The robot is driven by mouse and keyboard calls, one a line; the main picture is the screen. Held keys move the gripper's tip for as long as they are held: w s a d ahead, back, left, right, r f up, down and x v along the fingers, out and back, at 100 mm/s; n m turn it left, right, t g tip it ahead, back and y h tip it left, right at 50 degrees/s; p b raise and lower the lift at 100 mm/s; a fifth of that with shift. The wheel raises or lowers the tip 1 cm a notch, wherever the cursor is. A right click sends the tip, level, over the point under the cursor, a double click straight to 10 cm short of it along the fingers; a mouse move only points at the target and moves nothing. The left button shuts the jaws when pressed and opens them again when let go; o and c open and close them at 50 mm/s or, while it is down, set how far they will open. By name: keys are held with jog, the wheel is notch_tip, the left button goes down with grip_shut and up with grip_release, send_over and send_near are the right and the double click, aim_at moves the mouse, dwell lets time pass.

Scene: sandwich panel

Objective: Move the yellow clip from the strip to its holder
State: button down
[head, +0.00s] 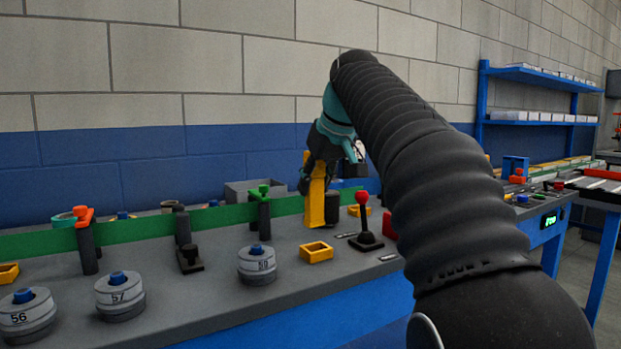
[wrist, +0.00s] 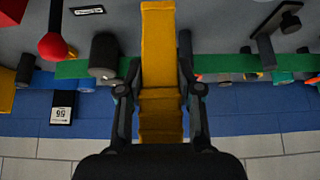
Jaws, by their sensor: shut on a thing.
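The yellow clip (head: 316,203) is a tall, narrow upright piece in front of the green strip (head: 140,228). My gripper (head: 322,160) comes down from above and is shut on its upper part. In the wrist view, the clip (wrist: 161,35) runs between the two dark fingers (wrist: 160,85), with the green strip (wrist: 235,62) passing behind it. I cannot tell whether the clip touches the strip. A yellow open-topped square holder (head: 316,252) sits empty on the grey bench, in front of the clip.
A dark cylinder (head: 332,209) stands right beside the clip. A red-knobbed lever (head: 364,222) is to its right. A green-topped clamp (head: 263,208) and a round weight marked 59 (head: 257,264) are to the left. Bare bench lies around the square holder.

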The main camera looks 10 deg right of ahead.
aim_at(318, 211)
jog(key=shift+d+f+b, duration=0.1)
jog(key=shift+f+b, duration=1.4)
jog(key=shift+b, duration=0.25)
jog(key=shift+s+r, duration=0.15)
jog(key=shift+s, duration=0.1)
jog(key=shift+f+b, duration=0.6)
jog(key=shift+f, duration=0.6)
jog(key=shift+f+b, duration=0.4)
jog(key=shift+f, duration=0.25)
jog(key=c, duration=0.7)
grip_release()
